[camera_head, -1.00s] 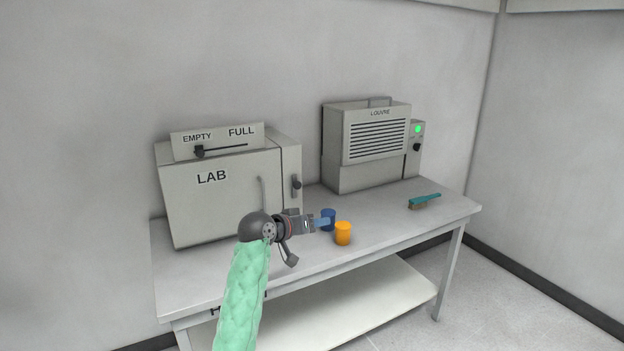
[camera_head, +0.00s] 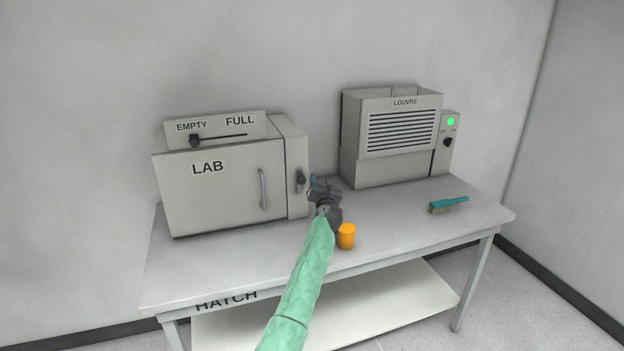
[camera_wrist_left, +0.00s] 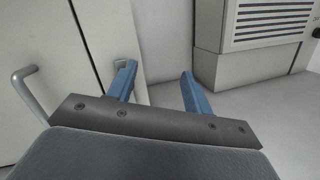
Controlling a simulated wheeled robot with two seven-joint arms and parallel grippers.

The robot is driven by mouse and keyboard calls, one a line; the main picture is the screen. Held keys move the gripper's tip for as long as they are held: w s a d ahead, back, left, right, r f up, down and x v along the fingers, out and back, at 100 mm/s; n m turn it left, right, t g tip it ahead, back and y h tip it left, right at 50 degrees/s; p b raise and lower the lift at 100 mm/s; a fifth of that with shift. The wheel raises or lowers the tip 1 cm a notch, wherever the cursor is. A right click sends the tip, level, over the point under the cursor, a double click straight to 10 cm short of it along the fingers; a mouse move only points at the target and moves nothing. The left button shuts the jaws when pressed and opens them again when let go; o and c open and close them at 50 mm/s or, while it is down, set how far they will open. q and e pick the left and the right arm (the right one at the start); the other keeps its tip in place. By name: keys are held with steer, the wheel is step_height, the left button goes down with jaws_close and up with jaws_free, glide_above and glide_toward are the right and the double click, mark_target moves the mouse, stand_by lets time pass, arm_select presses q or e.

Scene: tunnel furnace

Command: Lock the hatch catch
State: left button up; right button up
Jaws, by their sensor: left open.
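A grey LAB cabinet (camera_head: 221,191) stands on the left of the table, its door closed with a bar handle (camera_head: 263,189). A dark catch-like knob (camera_head: 300,181) sits on the narrow panel right of the door. My left gripper (camera_head: 317,181) is open beside the knob's right in the head view, with no contact visible. In the left wrist view its blue fingers (camera_wrist_left: 158,71) are spread with nothing between them. My right gripper is out of view.
An orange cup (camera_head: 346,237) stands just right of my left wrist. A LOUVRE unit (camera_head: 392,140) with a green light stands behind right. A teal brush (camera_head: 448,205) lies on the table's (camera_head: 400,218) right, with clear surface between.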

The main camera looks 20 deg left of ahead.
mark_target(302, 180)
arm_select(q)
steer(key=s+a+f+n+g+y, duration=0.2)
steer(key=a+f+n+g+y, duration=0.15)
steer(key=n, duration=0.25)
steer(key=shift+n, duration=0.4)
steer(key=shift+s+a+r+p+x, duration=0.1)
steer(key=shift+p+x, duration=0.3)
steer(key=shift+x, duration=0.95)
steer(key=shift+s+a+r+p+x, duration=0.15)
steer(key=shift+p+x, duration=0.3)
steer(key=shift+x, duration=0.95)
steer(key=shift+a+r+p+x, duration=0.1)
steer(key=shift+p+x, duration=0.3)
steer(key=shift+x, duration=0.95)
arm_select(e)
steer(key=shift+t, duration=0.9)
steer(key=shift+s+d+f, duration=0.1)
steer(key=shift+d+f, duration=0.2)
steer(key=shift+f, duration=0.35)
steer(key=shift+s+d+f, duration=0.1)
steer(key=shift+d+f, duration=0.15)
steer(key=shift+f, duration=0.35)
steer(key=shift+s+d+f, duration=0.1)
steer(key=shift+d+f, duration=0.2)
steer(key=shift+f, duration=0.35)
arm_select(q)
steer(key=shift+c, duration=0.2)
jaws_close()
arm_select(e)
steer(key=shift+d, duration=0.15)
